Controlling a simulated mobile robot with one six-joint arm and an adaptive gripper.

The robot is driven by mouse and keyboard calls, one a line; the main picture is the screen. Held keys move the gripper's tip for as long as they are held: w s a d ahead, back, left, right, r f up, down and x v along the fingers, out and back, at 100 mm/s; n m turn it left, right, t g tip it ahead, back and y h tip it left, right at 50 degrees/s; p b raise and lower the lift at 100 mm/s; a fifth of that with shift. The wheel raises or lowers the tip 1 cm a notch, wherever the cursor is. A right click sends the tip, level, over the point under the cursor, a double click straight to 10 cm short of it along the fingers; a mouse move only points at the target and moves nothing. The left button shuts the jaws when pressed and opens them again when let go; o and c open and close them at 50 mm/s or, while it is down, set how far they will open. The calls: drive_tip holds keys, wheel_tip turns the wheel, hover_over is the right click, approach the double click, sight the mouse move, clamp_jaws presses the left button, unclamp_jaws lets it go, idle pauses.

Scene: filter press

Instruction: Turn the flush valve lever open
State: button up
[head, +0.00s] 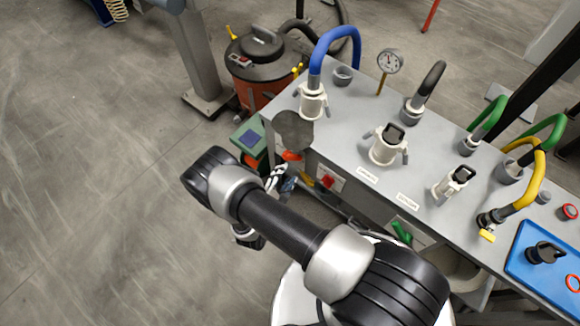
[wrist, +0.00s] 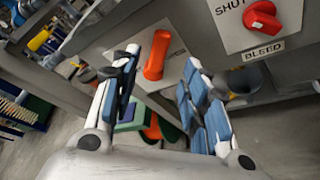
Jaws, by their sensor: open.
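An orange lever (wrist: 157,56) stands out from a pale plate on the front of the grey bench in the wrist view. It points up, tilted slightly, and no label on its plate is readable. It also shows in the head view (head: 292,156), just beyond my gripper (head: 280,182). My gripper (wrist: 163,98) is open and empty in the wrist view, with its blue-padded fingers on either side of the lever in the picture. I see no clear contact, and the depth gap is hard to tell.
A red knob (wrist: 263,15) on a plate marked SHUT and BLEED sits right of the lever; it also shows in the head view (head: 327,181). A green box (head: 249,138) and an orange-and-black drum (head: 262,68) stand left of the bench (head: 345,120). Open floor lies further left.

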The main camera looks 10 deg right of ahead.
drive_tip(key=v, duration=0.3)
idle(0.5)
drive_tip(key=w+d+r+m+g+h, duration=0.2)
drive_tip(key=r+m, duration=0.1)
drive_tip(key=r, duration=0.4)
drive_tip(key=w+d+r+m+g+h, duration=0.2)
drive_tip(key=r+m, duration=0.1)
drive_tip(key=r, duration=0.5)
drive_tip(key=s+d+r+m+g+y, duration=0.1)
drive_tip(key=s+d+r+m+g, duration=0.2)
drive_tip(key=r, duration=0.5)
drive_tip(key=s+d+r+m+g, duration=0.2)
drive_tip(key=d+r+m+g, duration=0.2)
drive_tip(key=r, duration=0.5)
drive_tip(key=s+a+r+m+t+y, duration=0.2)
drive_tip(key=s+r+m+y, duration=0.4)
drive_tip(key=s+r+y, duration=0.5)
drive_tip(key=shift+s+a+r+m+t, duration=0.2)
drive_tip(key=shift+s+r+m+t, duration=0.25)
drive_tip(key=shift+s+r, duration=2.95)
